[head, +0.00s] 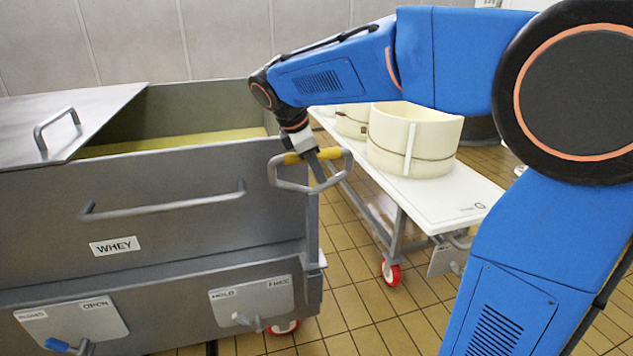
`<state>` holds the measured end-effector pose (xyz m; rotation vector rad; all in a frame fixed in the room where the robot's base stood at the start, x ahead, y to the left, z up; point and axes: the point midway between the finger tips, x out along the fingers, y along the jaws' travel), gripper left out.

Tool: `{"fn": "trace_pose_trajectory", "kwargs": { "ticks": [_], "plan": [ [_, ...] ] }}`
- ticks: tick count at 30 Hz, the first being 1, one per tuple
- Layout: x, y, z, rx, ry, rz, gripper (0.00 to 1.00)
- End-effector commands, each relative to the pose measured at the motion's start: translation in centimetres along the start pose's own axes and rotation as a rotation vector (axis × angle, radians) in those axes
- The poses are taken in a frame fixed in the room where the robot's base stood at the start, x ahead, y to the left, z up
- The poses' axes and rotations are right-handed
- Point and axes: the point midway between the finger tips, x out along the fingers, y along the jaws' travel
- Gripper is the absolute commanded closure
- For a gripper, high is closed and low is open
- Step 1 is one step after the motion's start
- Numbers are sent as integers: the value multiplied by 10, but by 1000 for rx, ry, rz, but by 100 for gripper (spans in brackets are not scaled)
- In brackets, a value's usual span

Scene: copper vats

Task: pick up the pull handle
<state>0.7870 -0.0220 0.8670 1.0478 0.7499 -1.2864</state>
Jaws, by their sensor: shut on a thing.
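The pull handle (331,153) is a grey metal loop with a yellow grip along its top bar. It is in the middle of the head view, at the right end of the grey vat. My gripper (305,156) reaches down from above and is shut on the yellow grip. The fingers hide part of the grip. A grey bar runs down from the handle beside the vat's corner, and its lower end is hard to make out.
The grey WHEY vat (180,170) fills the left, with a partly open lid (65,120) and a side rail (165,208). To the right, a white wheeled table (440,200) carries cream round moulds (390,150). Tiled floor (350,300) shows between them.

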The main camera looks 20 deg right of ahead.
Motion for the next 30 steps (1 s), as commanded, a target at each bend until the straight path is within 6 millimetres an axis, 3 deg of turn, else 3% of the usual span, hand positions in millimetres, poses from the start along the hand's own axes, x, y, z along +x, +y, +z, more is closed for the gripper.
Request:
{"fn": "trace_pose_trajectory", "kwargs": {
  "ticks": [15, 21, 30],
  "plan": [
    [-100, 22, 42, 2, 1, 4, 100],
    [-126, 27, 52, 2, 0, 3, 100],
    [-144, 31, 60, 2, 0, 2, 100]
  ]
}}
